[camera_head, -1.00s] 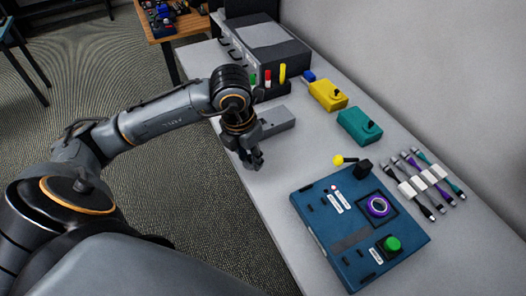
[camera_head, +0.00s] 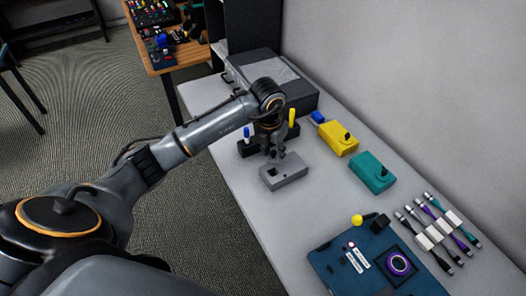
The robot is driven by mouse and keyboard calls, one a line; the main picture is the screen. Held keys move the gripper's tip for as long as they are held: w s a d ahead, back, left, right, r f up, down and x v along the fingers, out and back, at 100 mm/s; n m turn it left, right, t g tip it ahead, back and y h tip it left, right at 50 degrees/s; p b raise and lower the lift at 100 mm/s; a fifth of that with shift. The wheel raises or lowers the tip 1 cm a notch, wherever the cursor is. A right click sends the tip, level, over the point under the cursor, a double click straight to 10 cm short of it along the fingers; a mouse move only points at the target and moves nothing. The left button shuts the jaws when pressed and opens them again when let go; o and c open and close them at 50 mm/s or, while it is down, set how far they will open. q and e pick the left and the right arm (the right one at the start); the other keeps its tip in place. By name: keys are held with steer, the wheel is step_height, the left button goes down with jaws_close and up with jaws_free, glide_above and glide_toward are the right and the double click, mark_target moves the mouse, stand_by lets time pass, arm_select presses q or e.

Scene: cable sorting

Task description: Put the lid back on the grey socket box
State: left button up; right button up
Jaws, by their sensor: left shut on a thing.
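The grey socket box (camera_head: 288,176) lies on the light table, with a dark square opening in its top toward its left side. My left gripper (camera_head: 277,153) points down just above the box's far edge. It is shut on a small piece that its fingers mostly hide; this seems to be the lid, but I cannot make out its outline. I cannot tell whether the piece touches the box. My right gripper is out of view.
A yellow box (camera_head: 335,138) and a teal box (camera_head: 370,175) stand to the right. A large grey case (camera_head: 290,85) and upright markers stand behind the gripper.

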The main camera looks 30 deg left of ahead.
arm_select(q)
steer(key=shift+w+f, duration=0.15)
steer(key=shift+f, duration=0.05)
steer(key=shift+d+f+b, duration=0.1)
steer(key=shift+f+b, duration=0.35)
steer(key=shift+b, duration=0.05)
steer(key=shift+f, duration=0.35)
step_height(320, 180, down, 4)
steer(key=b, duration=0.2)
steer(key=shift+r+b, duration=0.25)
steer(key=shift+b, duration=0.15)
steer(key=shift+f+b, duration=0.4)
steer(key=shift+f, duration=0.05)
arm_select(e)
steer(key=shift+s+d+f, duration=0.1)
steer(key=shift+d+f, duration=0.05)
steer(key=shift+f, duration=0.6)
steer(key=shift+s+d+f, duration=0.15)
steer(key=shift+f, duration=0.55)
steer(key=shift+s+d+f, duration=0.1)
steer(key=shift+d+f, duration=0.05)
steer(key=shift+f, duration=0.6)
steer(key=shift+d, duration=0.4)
arm_select(q)
jaws_close()
steer(key=shift+r, duration=0.3)
